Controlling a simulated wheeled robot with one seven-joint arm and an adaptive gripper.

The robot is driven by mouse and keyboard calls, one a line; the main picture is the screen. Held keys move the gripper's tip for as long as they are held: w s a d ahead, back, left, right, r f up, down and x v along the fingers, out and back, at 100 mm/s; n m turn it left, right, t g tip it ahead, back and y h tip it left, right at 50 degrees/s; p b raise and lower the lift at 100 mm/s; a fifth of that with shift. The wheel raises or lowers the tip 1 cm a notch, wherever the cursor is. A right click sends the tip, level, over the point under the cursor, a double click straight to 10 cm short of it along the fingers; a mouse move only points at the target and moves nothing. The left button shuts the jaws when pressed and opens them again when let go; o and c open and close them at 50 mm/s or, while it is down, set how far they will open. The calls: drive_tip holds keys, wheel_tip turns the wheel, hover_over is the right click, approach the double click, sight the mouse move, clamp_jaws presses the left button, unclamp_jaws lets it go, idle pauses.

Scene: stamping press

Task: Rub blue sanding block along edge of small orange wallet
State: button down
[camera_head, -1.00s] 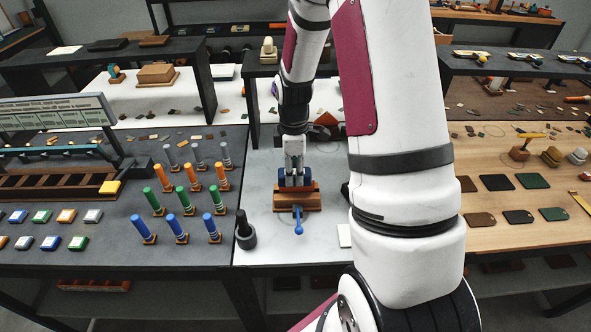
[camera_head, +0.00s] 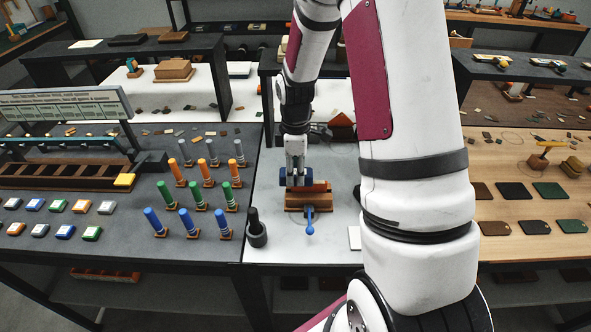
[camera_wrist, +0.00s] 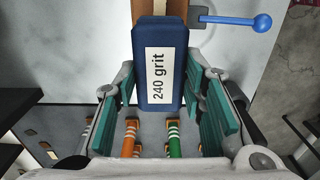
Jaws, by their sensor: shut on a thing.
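The blue sanding block (camera_wrist: 160,62), with a white "240 grit" label, sits between the teal finger pads of my gripper (camera_wrist: 163,100) in the wrist view. In the head view my gripper (camera_head: 298,178) is shut on the block (camera_head: 283,179), at the left part of a wooden clamp (camera_head: 308,206). The small orange wallet (camera_head: 317,187) shows as a thin reddish-orange strip held upright in the clamp, right of the fingers. Its left part is hidden by the block and gripper. The block appears to be against its top edge, but contact cannot be told for certain.
The clamp's blue handle (camera_head: 309,222) sticks out toward the front. A black upright tool (camera_head: 256,230) stands left of the clamp. Several orange, green and blue sticks (camera_head: 187,222) stand farther left. Bare pale table (camera_head: 290,245) lies in front.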

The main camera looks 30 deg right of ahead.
sight(310, 172)
drive_tip(key=shift+s+d+p, duration=0.35)
drive_tip(key=shift+s+d, duration=0.15)
drive_tip(key=shift+d, duration=0.25)
drive_tip(key=shift+s+d+p, duration=0.3)
drive_tip(key=shift+s+d, duration=0.2)
drive_tip(key=shift+d, duration=0.25)
drive_tip(key=shift+s+d+p, duration=0.4)
drive_tip(key=shift+s+d, duration=0.1)
drive_tip(key=shift+d, duration=0.25)
drive_tip(key=shift+s+d+p, duration=0.35)
drive_tip(key=shift+s+d, duration=0.15)
drive_tip(key=shift+d, duration=0.25)
drive_tip(key=shift+r+p, duration=0.8)
drive_tip(key=shift+r, duration=1.75)
